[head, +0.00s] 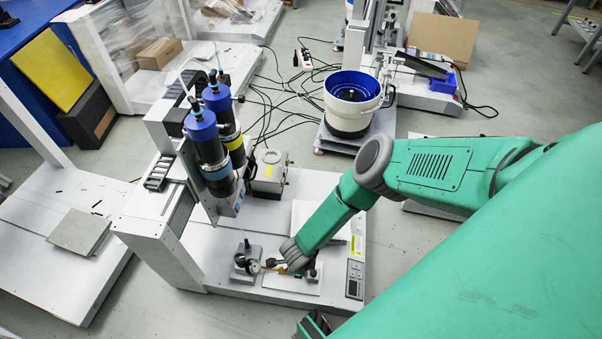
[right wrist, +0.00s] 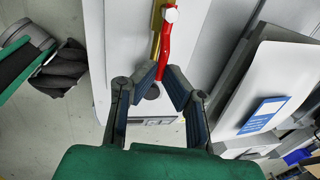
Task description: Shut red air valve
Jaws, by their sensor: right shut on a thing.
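The red air valve handle (right wrist: 166,38) shows in the right wrist view as a bent red lever with a pale hexagonal nut at its top. It runs roughly alongside the brass valve body (right wrist: 155,22). My right gripper (right wrist: 170,76) has its fingertips closed around the lower end of the handle. In the head view my right gripper (head: 300,262) is low over the gantry machine's base and hides most of the valve. Part of my left gripper (head: 316,324) shows at the bottom edge. It also shows in the right wrist view (right wrist: 62,68), where its finger gap is unclear.
The gantry machine (head: 160,215) carries two blue-topped screwdriver units (head: 212,135) left of my right arm. A small metal fixture (head: 246,262) stands close beside my right gripper. A control panel (head: 354,280) is at the base's right corner. A blue-lined bucket (head: 352,100) stands behind.

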